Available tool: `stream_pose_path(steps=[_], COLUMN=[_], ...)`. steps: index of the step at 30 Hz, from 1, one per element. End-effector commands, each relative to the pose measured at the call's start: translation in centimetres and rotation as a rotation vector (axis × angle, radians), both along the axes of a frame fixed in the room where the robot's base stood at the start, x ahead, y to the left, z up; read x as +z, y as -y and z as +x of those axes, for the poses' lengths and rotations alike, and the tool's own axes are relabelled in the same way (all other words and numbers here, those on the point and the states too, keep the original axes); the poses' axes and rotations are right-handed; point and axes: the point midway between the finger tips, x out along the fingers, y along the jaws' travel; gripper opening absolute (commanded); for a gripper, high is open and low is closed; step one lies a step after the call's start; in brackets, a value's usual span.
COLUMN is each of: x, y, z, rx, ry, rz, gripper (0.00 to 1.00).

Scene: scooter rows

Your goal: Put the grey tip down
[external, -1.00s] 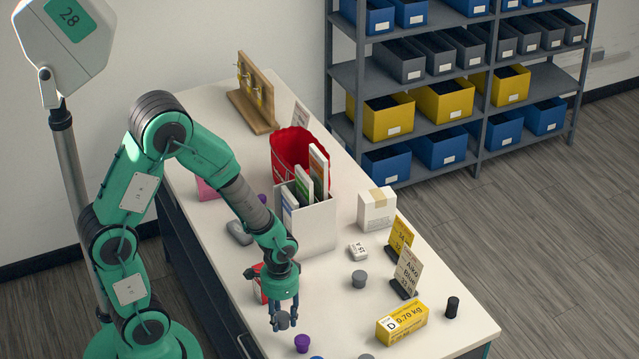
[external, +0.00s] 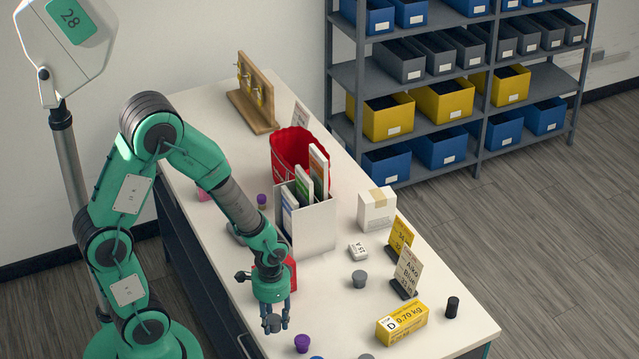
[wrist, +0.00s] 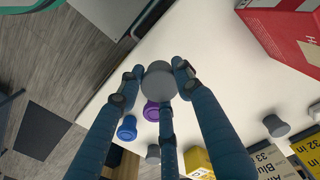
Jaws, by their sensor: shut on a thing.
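My gripper (external: 274,322) is shut on a grey tip (external: 272,323) near the table's left long edge in the external view. In the wrist view, the grey tip (wrist: 159,82) sits between the blue fingers of my gripper (wrist: 157,80), with its round end showing. Whether it touches the table top is hard to tell. A purple tip (external: 302,343) stands on the table just to the right of it. Another grey tip (external: 359,279) stands farther right, and one more grey tip (external: 366,356) shows at the bottom edge of the picture.
A red box (external: 290,274) stands right behind my gripper. A white file holder (external: 312,228) is behind that. A yellow box (external: 402,324), a black cylinder (external: 452,307) and upright cards (external: 408,270) stand at the right. A blue tip (wrist: 127,128) lies near the table edge. The table (external: 340,325) is bare between them.

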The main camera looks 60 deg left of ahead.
Motion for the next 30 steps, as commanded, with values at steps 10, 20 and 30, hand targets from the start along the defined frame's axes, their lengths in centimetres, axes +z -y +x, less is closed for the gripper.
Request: stream_pose_path(steps=[10,20,30], x=[1.4,4.7,6.7], y=[1.4,6.4,10.5], z=[3.8,12.6,17.7], rx=[-0.021,-0.070,-0.099], ry=[0.001,0.002,-0.001], rz=[0.000,0.001,0.001], gripper=[0.13,0.12,0.12])
